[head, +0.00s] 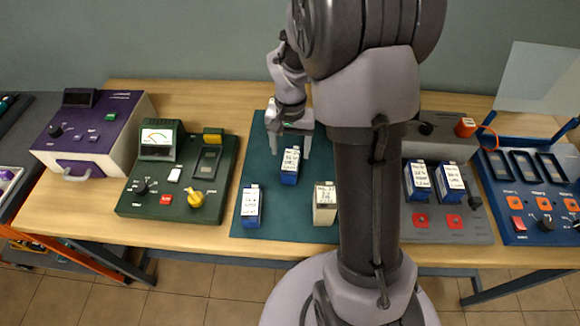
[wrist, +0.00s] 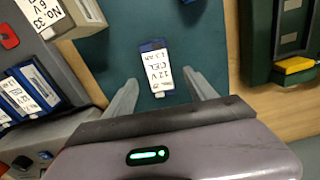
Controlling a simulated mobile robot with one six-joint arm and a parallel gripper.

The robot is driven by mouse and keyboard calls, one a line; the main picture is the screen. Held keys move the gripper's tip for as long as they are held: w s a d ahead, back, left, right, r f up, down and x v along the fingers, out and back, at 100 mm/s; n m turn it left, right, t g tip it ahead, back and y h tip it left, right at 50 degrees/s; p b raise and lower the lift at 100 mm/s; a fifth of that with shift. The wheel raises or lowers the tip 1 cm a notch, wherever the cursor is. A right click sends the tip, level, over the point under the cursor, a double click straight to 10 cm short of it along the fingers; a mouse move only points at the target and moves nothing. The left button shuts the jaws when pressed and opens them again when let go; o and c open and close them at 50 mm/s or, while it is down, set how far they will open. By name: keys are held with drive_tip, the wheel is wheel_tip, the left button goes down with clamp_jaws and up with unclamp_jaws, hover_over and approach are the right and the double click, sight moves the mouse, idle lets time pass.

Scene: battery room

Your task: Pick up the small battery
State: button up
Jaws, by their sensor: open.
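A small blue battery (head: 290,168) with a white label stands on the teal mat (head: 270,228). My gripper (head: 290,153) is open and empty at the battery's far side, with one finger to each side and gaps visible. In the wrist view my gripper (wrist: 162,78) has its fingers spread wider than the battery. Another blue battery (head: 251,207) stands at the mat's front left. A beige battery (head: 325,204) stands front right, partly beside my arm.
A green tester (head: 150,205) and a purple-white device (head: 95,135) stand to the left. A grey unit (head: 470,225) holding two blue batteries and a blue panel (head: 520,225) stand to the right. My arm hides part of the mat's right side.

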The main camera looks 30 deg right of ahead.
sight(291, 160)
drive_tip(key=f+b, duration=0.1)
drive_tip(key=f, duration=0.2)
drive_tip(key=f+b, duration=0.1)
drive_tip(key=shift+s+a+f+b, duration=0.1)
drive_tip(key=shift+s+f+b, duration=0.15)
drive_tip(key=shift+f+b, duration=0.05)
drive_tip(key=shift+w+f, duration=0.1)
drive_tip(key=shift+f, duration=0.3)
drive_tip(key=shift+r, duration=0.15)
clamp_jaws()
